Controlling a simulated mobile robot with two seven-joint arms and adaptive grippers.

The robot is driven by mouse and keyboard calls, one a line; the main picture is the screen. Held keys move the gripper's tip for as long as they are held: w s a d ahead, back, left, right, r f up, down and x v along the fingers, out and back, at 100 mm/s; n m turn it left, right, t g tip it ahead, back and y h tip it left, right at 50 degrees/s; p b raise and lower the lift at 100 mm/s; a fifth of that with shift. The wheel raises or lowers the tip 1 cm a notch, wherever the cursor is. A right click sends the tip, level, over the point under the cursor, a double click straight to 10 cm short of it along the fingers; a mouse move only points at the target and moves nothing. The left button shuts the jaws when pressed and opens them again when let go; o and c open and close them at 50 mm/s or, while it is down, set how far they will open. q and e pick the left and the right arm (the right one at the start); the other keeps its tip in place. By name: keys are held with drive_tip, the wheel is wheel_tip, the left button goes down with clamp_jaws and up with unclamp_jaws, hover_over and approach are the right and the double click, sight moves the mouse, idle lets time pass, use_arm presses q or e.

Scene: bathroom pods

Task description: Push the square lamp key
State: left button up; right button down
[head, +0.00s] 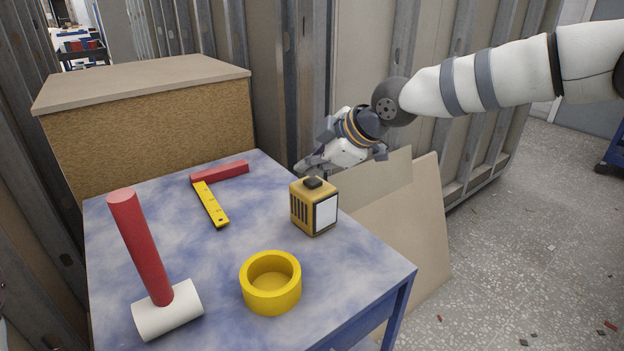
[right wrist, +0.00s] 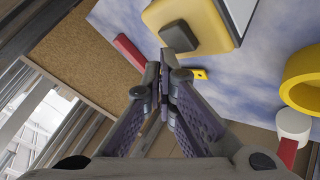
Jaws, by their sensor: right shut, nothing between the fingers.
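The square lamp is a yellow box (head: 301,208) with a white front panel and dark side slots, upright on the blue table. Its black square key (head: 313,182) sits on top. My right gripper (head: 302,168) is shut and empty, just behind and above the key in the head view. In the right wrist view the shut fingertips (right wrist: 165,62) are close to the dark key (right wrist: 179,36) on the yellow lamp (right wrist: 192,14). I cannot tell whether they touch it. My left gripper is not in view.
The blue table (head: 352,262) also holds a yellow ring-shaped dish (head: 270,298), a red-handled white mallet (head: 167,310) and a red and yellow square tool (head: 210,203). A cork-faced box (head: 150,125) stands behind. Boards (head: 425,225) lean at the right.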

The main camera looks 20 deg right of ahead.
sight(311, 182)
drive_tip(key=shift+f, duration=0.6)
idle(0.3)
drive_tip(key=shift+r, duration=0.7)
wheel_tip(311, 182, up, 6)
drive_tip(key=shift+p, duration=0.3)
